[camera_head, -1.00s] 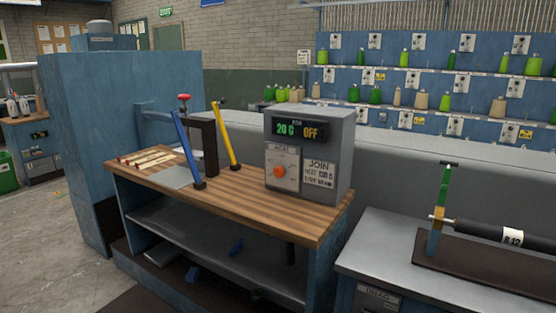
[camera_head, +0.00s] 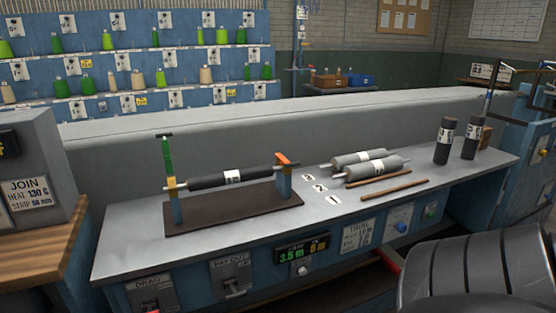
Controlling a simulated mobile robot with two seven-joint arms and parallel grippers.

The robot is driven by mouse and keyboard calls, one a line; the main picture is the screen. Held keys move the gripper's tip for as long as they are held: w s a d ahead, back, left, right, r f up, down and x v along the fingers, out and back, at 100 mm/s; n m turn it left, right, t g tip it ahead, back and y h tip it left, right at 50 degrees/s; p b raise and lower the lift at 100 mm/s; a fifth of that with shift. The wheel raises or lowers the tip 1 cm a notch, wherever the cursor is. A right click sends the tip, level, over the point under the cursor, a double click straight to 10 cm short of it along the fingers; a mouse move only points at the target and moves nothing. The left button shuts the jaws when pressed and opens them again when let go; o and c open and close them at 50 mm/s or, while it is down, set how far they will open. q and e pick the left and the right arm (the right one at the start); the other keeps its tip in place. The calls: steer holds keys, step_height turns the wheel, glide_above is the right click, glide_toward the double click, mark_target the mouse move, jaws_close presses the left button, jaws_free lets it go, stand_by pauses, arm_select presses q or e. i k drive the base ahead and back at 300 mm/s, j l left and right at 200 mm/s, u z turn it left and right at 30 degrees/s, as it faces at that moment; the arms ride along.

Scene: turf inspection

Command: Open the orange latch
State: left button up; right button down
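The orange latch (camera_head: 286,159) sits on top of the right post (camera_head: 284,184) of a roller stand on the grey bench. It lies low over the right end of a black roller (camera_head: 210,181) with a white label. At the left post a green latch (camera_head: 167,157) stands upright with a black crosspiece on top. The roller lies across both posts above a dark brown base plate (camera_head: 238,214). Neither of my grippers shows in this view.
The grey bench (camera_head: 130,235) carries grey rollers (camera_head: 372,168), brown rods (camera_head: 394,191) and upright dark cylinders (camera_head: 445,141) on the right. Its front has a drag lever (camera_head: 151,290) and a display (camera_head: 302,249). A dark ribbed shape (camera_head: 480,268) fills the lower right.

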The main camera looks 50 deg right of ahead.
mark_target(284, 161)
steer(key=z, duration=1.75)
